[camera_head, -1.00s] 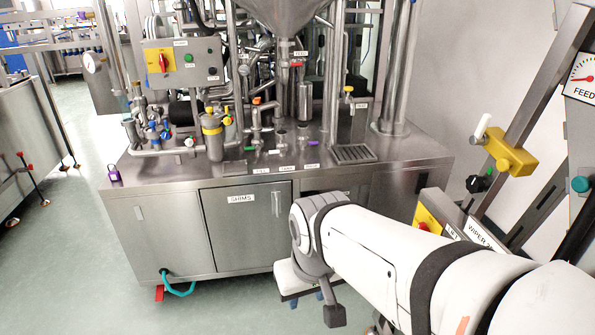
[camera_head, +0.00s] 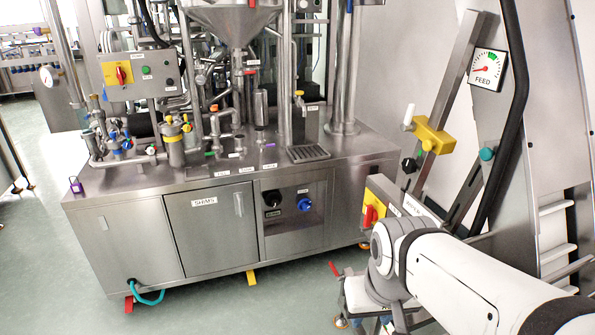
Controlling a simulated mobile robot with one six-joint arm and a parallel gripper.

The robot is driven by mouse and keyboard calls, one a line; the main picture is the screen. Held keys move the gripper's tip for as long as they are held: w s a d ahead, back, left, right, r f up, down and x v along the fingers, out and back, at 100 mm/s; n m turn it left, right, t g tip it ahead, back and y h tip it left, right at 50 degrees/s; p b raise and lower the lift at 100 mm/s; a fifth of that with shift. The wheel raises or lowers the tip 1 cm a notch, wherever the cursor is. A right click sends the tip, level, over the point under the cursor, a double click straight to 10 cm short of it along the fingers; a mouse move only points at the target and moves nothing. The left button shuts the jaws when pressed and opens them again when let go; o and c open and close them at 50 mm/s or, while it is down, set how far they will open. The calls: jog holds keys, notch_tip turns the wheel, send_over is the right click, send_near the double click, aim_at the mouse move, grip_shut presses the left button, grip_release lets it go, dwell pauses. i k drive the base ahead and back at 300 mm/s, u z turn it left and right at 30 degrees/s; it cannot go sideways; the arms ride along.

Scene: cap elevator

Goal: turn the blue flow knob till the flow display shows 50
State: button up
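A blue knob (camera_head: 304,203) sits in an open recess in the front of the steel cabinet, to the right of the door labelled SHIMS. A black knob (camera_head: 272,198) is just left of it in the same recess. I cannot make out a flow display or any number. My arm comes in from the lower right. My gripper (camera_head: 384,322) is mostly hidden behind my arm's wrist at the bottom edge, to the right of and apart from the blue knob. Whether its fingers are open or shut does not show.
The cabinet (camera_head: 125,240) carries pipes and a hopper (camera_head: 232,15). On the right stand a yellow box with a red switch (camera_head: 370,215), a yellow block with a white handle (camera_head: 433,135) and a FEED gauge (camera_head: 488,70). Floor before the cabinet is mostly clear.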

aim_at(304, 203)
jog(key=z, duration=0.1)
jog(key=k, duration=0.85)
jog(key=u, duration=0.15)
jog(key=i, duration=1.35)
jog(key=z, duration=0.05)
